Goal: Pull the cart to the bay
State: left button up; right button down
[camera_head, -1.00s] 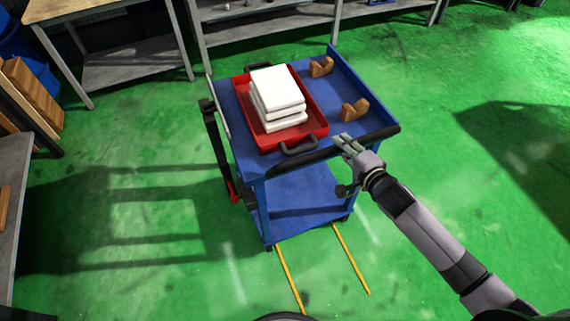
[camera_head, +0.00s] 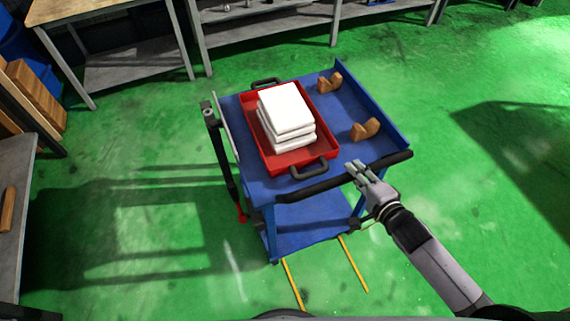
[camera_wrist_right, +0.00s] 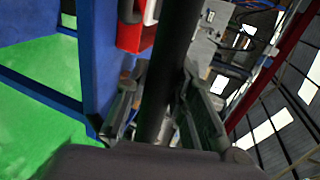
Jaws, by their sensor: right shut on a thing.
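The blue cart (camera_head: 262,187) stands on the green floor in the head view, its black handle bar (camera_head: 318,190) along the near edge. My right gripper (camera_head: 361,174) is at the right part of the handle. In the right wrist view the dark bar (camera_wrist_right: 172,70) runs between the two fingers, and the gripper is shut on it. Two yellow floor lines (camera_head: 352,263) lie just in front of the cart's near end, likely marking the bay; the cart hides where they run farther back. My left gripper is not in view.
A red tray (camera_head: 259,150) with stacked white blocks (camera_head: 287,112) rides on the cart top, beside two brown V-shaped blocks (camera_head: 366,129). Benches (camera_head: 130,62) stand at the back and a grey table (camera_head: 15,200) at left. Floor right of the cart is clear.

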jog(key=s+d+p, duration=0.4)
jog(key=s+d, duration=0.1)
jog(key=s, duration=0.9)
jog(key=s+d+p, duration=0.4)
jog(key=s+d, duration=0.1)
jog(key=s, duration=0.9)
jog(key=c, duration=2.4)
grip_release()
jog(key=shift+w+f, duration=0.1)
jog(key=shift+w, duration=0.15)
jog(key=c, duration=2.3)
grip_release()
jog(key=o, duration=1.1)
